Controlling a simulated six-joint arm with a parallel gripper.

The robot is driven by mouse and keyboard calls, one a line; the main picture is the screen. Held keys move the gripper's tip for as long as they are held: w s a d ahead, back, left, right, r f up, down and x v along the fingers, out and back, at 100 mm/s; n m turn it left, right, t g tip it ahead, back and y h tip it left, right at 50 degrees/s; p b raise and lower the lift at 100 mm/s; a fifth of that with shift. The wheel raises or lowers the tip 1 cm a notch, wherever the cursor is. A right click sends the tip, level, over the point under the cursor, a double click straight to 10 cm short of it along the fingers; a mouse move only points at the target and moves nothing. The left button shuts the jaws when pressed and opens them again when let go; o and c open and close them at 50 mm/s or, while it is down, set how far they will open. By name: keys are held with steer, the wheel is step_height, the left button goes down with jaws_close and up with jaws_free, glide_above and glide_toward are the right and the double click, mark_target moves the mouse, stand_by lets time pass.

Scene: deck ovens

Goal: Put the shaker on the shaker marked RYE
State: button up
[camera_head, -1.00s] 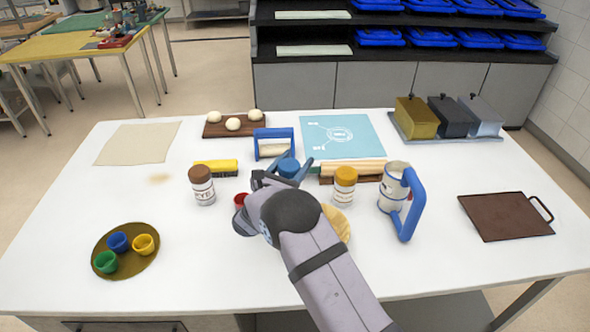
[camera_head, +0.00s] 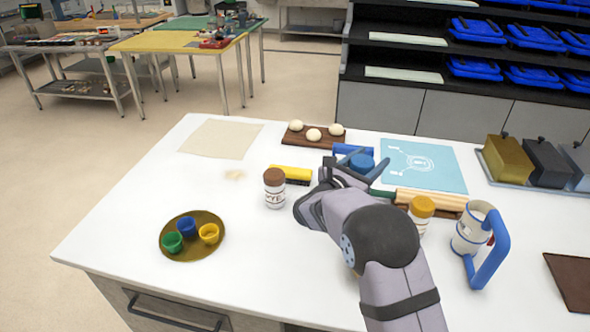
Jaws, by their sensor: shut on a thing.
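The shaker marked RYE (camera_head: 274,191) stands upright on the white table, with a brown cap and a white label on which "YE" can be read. My gripper (camera_head: 361,167) is to its right and farther back, with its fingers on either side of a blue-capped shaker (camera_head: 361,162). Only the blue top of this held shaker shows; my wrist and arm hide its body, so its height above the table cannot be told. Another shaker with a yellow cap (camera_head: 422,207) stands to the right, partly behind my arm.
A round tray (camera_head: 190,249) with small coloured cups is at left front. A yellow brush (camera_head: 290,173) lies behind the RYE shaker. A dough board (camera_head: 296,136), a rolling pin (camera_head: 440,198) and a blue-handled sifter (camera_head: 478,240) are around my arm.

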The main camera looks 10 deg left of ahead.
steer(key=w+a+r+n+t+y, duration=0.1)
steer(key=a+r+n+y, duration=0.2)
steer(key=a, duration=0.5)
steer(key=w+a+r+n+t+y+p, duration=0.1)
steer(key=a+r+y, duration=0.2)
steer(key=a+r, duration=0.4)
steer(key=w+a+r+n+y, duration=0.1)
steer(key=a+r+n+y, duration=0.15)
steer(key=a, duration=0.65)
step_height(320, 180, down, 10)
steer(key=a+y+p, duration=0.1)
steer(key=a+p, duration=0.1)
steer(key=p, duration=0.1)
steer(key=shift+a+y, duration=0.35)
steer(key=shift+f+b, duration=0.3)
steer(key=shift+b, duration=0.05)
steer(key=o, duration=1.2)
steer(key=shift+s, duration=0.1)
steer(key=shift+r+p, duration=0.15)
steer(key=shift+p, duration=0.15)
